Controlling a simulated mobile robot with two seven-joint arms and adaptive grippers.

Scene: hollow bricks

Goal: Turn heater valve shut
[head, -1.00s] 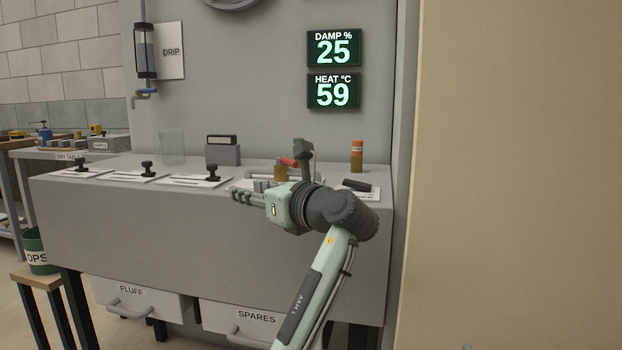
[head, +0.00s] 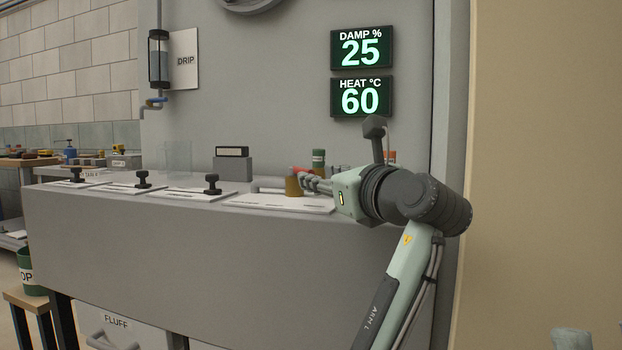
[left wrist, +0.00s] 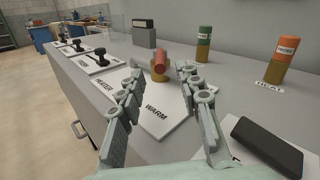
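The heater valve, a brass body (head: 292,187) with a red handle (head: 301,170), stands on a white plate (head: 270,204) at the right of the grey bench. In the left wrist view the red handle (left wrist: 158,64) points roughly toward me, and the plate (left wrist: 150,118) reads HEATER and WARM. My left gripper (head: 309,183) is right beside the valve, partly covering it in the head view. In the left wrist view its fingers (left wrist: 160,73) are spread, with the valve at the gap between their tips; contact cannot be told.
A green canister (left wrist: 203,44) and an orange one (left wrist: 281,62) stand behind and right of the valve. A dark block (left wrist: 266,146) lies close by my right-hand finger. Several black-knobbed plates line the bench leftward. The wall display (head: 361,97) reads HEAT 60.

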